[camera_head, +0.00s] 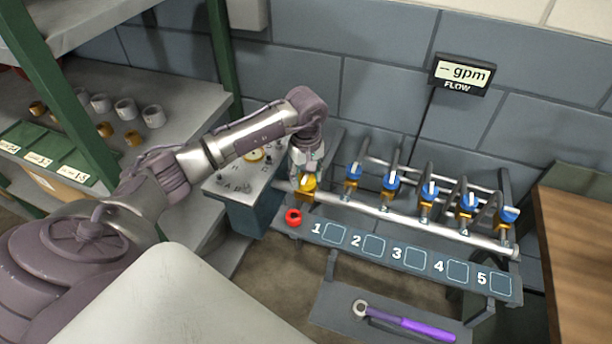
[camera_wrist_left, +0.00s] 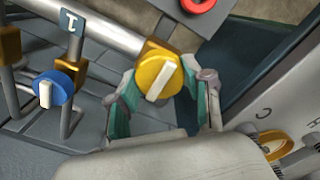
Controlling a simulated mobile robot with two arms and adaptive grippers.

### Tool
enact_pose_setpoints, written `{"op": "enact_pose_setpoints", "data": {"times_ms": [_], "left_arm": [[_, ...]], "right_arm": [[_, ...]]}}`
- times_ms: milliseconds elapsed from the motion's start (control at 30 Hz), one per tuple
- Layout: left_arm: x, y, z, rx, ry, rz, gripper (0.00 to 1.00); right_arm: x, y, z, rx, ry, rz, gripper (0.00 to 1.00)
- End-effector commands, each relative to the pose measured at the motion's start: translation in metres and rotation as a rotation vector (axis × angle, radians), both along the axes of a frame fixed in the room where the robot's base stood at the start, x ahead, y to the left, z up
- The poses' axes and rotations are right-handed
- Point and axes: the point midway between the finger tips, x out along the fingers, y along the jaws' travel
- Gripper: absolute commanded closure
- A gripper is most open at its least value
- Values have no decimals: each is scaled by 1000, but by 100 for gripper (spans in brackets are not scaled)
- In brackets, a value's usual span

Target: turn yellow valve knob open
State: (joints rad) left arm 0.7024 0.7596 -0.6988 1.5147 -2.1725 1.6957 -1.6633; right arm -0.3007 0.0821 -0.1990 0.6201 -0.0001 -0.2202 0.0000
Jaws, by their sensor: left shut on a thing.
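The yellow valve knob (camera_head: 308,183) sits at the left end of the metal pipe manifold. In the left wrist view the yellow knob (camera_wrist_left: 158,78) is round with a white bar across its face, lying diagonally. My left gripper (camera_head: 306,170) comes down on the knob from above. In the left wrist view my left gripper (camera_wrist_left: 157,88) has its teal-padded fingers on either side of the knob, shut on it. The tips partly hide behind the knob. My right gripper is not in view.
Several blue valve knobs (camera_head: 392,180) line the pipe to the right. A red ring (camera_head: 293,217) sits on the numbered panel (camera_head: 400,258). A purple-handled wrench (camera_head: 415,327) lies on a lower shelf. The flow display (camera_head: 462,74) reads "– gpm". A control box (camera_head: 240,185) stands close left of the knob.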

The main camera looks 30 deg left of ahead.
Motion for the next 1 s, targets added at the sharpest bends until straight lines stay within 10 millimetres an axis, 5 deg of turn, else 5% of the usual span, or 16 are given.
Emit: {"op": "enact_pose_setpoints", "data": {"times_ms": [367, 1000], "left_arm": [[0, 1, -3, 1, 0, 188, 85], [0, 0, -2, 2, 0, 790, 85]], "right_arm": [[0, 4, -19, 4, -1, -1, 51], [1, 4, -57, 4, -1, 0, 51]]}}
